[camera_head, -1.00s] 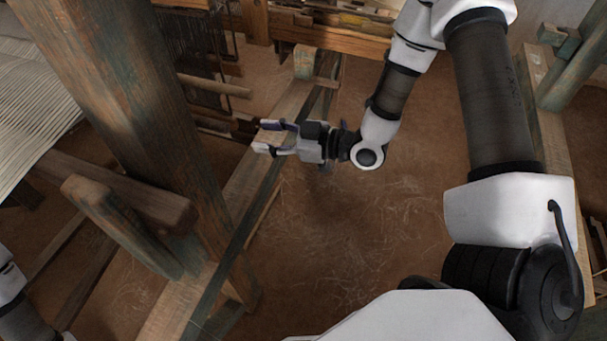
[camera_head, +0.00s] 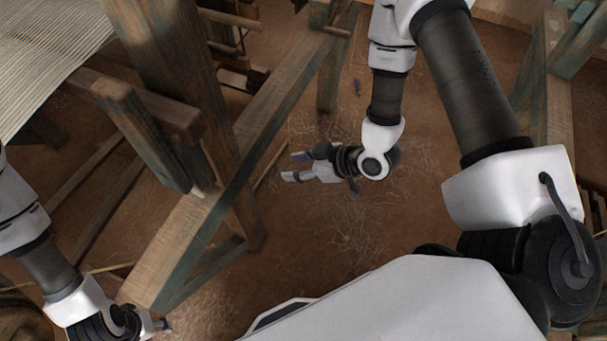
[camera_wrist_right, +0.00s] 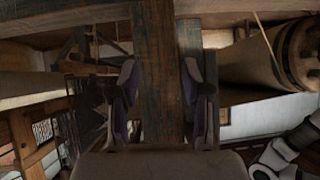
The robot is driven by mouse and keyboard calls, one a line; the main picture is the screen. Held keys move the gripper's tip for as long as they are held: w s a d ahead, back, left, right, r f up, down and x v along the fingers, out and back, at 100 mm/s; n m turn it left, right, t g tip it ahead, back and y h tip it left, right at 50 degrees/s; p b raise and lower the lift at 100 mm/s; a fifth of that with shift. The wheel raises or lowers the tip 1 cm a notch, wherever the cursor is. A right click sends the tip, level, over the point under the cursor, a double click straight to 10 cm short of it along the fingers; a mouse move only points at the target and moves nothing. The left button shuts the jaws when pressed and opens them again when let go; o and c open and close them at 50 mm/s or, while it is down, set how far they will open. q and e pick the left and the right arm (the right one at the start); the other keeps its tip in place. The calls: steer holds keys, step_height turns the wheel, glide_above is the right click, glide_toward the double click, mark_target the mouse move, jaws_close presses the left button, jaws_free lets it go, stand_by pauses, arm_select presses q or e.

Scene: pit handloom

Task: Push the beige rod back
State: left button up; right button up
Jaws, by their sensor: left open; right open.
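A light-brown rod (camera_head: 230,18), the likely beige rod, sticks out from the loom frame at the top of the head view, left of centre. Its far end is hidden behind a thick post. My right gripper (camera_head: 288,167) is open and empty, over the floor to the right of a long wooden rail, well apart from the rod. In the right wrist view its two fingers (camera_wrist_right: 158,95) stand apart with a dark wooden beam behind the gap. My left gripper (camera_head: 163,325) is open at the bottom left, near the rail's near end.
The thick upright post (camera_head: 170,65) and the long slanting rail (camera_head: 245,130) stand between the loom and my right arm. White warp threads (camera_head: 50,45) stretch at the top left. A large pale roller (camera_wrist_right: 265,60) shows in the wrist view.

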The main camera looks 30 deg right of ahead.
arm_select(q)
steer(key=shift+s, duration=0.3)
arm_select(e)
steer(key=shift+s+f, duration=0.4)
steer(key=shift+s, duration=0.2)
